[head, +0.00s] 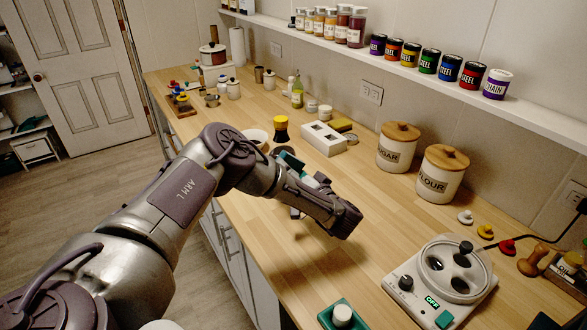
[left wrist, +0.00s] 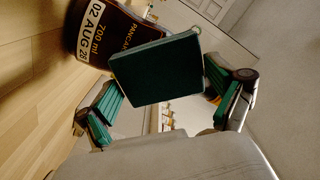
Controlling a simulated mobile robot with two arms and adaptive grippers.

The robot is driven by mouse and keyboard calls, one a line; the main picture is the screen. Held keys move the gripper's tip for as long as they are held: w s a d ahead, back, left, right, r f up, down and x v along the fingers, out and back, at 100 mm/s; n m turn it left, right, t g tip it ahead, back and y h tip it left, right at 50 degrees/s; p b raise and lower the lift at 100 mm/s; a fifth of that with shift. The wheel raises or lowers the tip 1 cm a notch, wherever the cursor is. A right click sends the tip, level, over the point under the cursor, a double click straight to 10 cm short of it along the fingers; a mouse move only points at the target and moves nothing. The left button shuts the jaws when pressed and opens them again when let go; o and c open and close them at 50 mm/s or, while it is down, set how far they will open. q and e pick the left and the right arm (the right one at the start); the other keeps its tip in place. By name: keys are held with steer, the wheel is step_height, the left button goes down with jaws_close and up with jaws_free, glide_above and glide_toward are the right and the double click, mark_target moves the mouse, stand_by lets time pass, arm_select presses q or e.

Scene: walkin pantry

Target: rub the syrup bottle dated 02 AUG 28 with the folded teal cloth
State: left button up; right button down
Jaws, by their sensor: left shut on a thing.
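The folded teal cloth (left wrist: 157,70) shows as a dark teal pad between the fingers of my left gripper (left wrist: 165,98), which is shut on it. Behind it in the left wrist view is the brown syrup bottle (left wrist: 105,32), with a label reading 02 AUG 28 and 700 ml. The cloth overlaps the bottle's edge; I cannot tell whether they touch. In the head view the cloth (head: 290,159) is partly hidden by my left arm. A dark bottle with a yellow cap (head: 281,129) stands just beyond it. My right gripper is out of view.
A white socketed block (head: 324,139) stands right of the bottle, with sugar (head: 397,147) and flour (head: 442,174) canisters farther right. A white appliance (head: 440,281) is at the front right. A bowl (head: 256,137) is nearby on the left. Counter space before the canisters is clear.

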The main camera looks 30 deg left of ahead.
arm_select(q)
steer(key=shift+p+v, duration=1.4)
steer(key=shift+v, duration=1.55)
steer(key=p+v, duration=0.2)
steer(key=v, duration=0.1)
